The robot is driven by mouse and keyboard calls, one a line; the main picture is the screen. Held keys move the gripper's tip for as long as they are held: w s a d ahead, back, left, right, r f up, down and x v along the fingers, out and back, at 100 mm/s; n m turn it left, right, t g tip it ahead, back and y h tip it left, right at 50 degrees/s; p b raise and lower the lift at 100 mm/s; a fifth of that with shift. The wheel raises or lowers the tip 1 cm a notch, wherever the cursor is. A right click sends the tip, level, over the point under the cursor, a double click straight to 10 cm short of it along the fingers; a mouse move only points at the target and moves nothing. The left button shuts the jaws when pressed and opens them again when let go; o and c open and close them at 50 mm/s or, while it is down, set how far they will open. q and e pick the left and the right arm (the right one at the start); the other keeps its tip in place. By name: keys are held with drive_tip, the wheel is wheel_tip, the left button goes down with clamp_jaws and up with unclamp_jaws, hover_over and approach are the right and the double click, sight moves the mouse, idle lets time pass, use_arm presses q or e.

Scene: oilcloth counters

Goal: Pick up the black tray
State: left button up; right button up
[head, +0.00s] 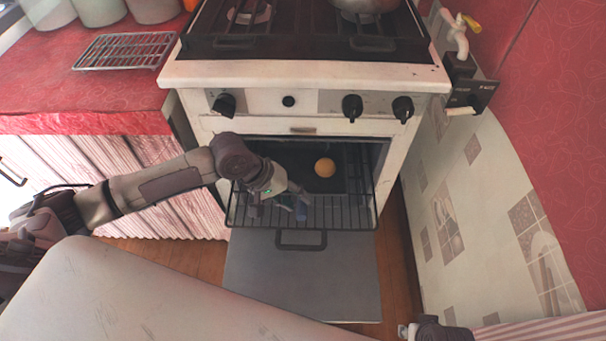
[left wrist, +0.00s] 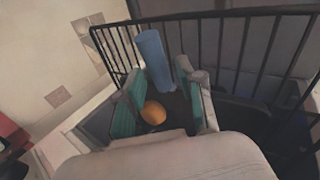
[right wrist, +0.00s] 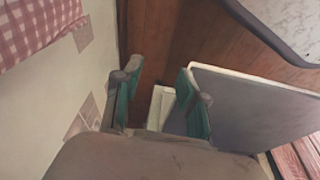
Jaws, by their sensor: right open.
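The black tray (head: 290,158) lies inside the open oven, dark and flat, with an orange (head: 325,167) on it. My left gripper (head: 277,203) reaches down over the pulled-out wire rack in front of the tray. In the left wrist view its fingers (left wrist: 163,88) stand apart, with the orange (left wrist: 153,113) visible between them. A blue object (left wrist: 154,58) shows by the fingertips; I cannot tell whether it touches them. My right gripper (right wrist: 163,88) is open and empty, low at the right of the oven door.
The oven door (head: 300,285) hangs open below the wire rack (head: 345,215). The stove (head: 300,75) carries a pot (head: 362,6). A tiled wall (head: 470,200) closes the right side; a red counter (head: 60,95) with a metal rack (head: 125,50) stands at left.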

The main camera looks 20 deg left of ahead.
sight(299, 201)
use_arm(q)
drive_tip(key=shift+b+x, duration=0.35)
drive_tip(key=shift+x, duration=1.3)
drive_tip(key=shift+w, duration=0.1)
clamp_jaws()
use_arm(e)
wheel_tip(299, 201, up, 4)
drive_tip(key=shift+w+f, duration=0.1)
drive_tip(key=shift+f, duration=0.05)
use_arm(q)
drive_tip(key=shift+r, duration=0.1)
